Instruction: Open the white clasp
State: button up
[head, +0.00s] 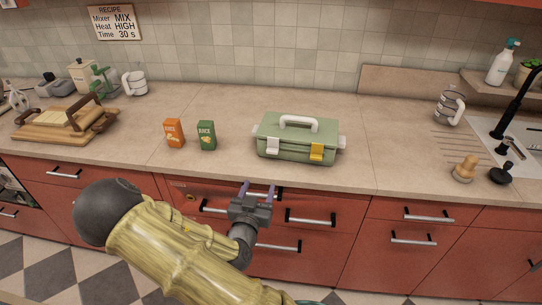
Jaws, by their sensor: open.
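A green toolbox (298,140) with a white top handle stands on the counter, its lid closed. The white clasp (273,147) is on the left of its front face. A yellow clasp (316,152) is on the right of the same face. Both clasps look closed, though they are small in this view. My gripper (258,187) is open and empty. It appears in front of the counter edge, below and left of the toolbox in the picture, apart from it.
An orange juice box (174,132) and a green juice box (206,135) stand left of the toolbox. A wooden board (65,125) is at the far left. Red drawers with bar handles are below.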

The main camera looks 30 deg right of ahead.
aim_at(271, 152)
jog(key=x, duration=1.6)
jog(key=shift+w+d, duration=0.2)
jog(key=shift+w, duration=0.15)
jog(key=c, duration=1)
